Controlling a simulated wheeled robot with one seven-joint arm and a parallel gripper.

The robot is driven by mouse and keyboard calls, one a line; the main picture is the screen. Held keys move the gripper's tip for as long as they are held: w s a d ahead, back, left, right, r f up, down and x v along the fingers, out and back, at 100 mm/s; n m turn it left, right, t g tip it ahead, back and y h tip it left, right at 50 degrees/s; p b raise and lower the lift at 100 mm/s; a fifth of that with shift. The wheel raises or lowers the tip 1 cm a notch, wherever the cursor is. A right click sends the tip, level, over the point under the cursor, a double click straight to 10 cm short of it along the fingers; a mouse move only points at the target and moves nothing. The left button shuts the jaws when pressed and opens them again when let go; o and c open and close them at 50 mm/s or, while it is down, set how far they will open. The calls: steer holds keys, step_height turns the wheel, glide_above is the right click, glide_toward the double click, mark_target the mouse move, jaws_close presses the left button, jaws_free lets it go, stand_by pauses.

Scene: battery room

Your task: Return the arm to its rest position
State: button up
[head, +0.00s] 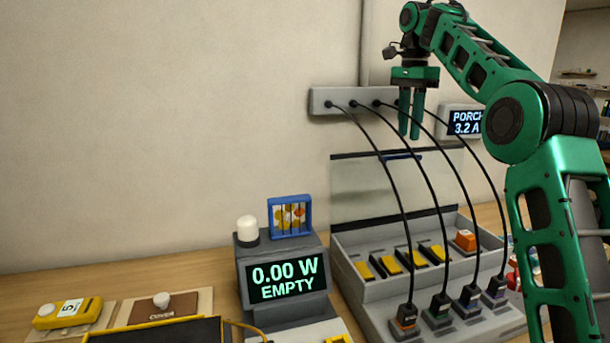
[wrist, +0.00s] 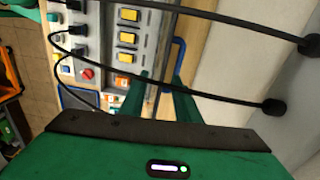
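My arm (head: 575,220) is green with black joints; it rises at the right of the head view and bends over to the left. My gripper (head: 409,137) hangs high with its fingers pointing down, in front of the wall near the grey cable block (head: 318,99). In the wrist view its two green fingers (wrist: 160,85) stand apart with nothing held between them. The fingers look close to the black cables in the head view; I cannot tell whether they touch.
Several black cables run from the block to plugs on a grey station (head: 380,291) with yellow switches and a raised clear lid (head: 365,185). A meter (head: 286,278) reads "0.00 W EMPTY". A yellow device (head: 68,312) lies at left. The wall space left of the gripper is clear.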

steer(key=s+d+f+n, duration=0.2)
steer(key=s+d+f, duration=0.2)
steer(key=s, duration=0.5)
steer(key=s+d+f+n, duration=0.1)
steer(key=s+d+f, duration=0.3)
steer(key=s, duration=0.4)
steer(key=s+d+f+n, duration=0.2)
steer(key=s+d+f, duration=0.25)
steer(key=s, duration=0.45)
steer(key=s+d+f+n, duration=0.1)
steer(key=s+f, duration=0.6)
steer(key=s, duration=0.4)
steer(key=s+d+f+n, duration=0.1)
steer(key=s+f+n, duration=0.1)
steer(key=s+f, duration=0.6)
steer(key=s, duration=0.3)
steer(key=shift+f, duration=0.15)
steer(key=shift+w+f, duration=0.2)
steer(key=shift+w, duration=0.4)
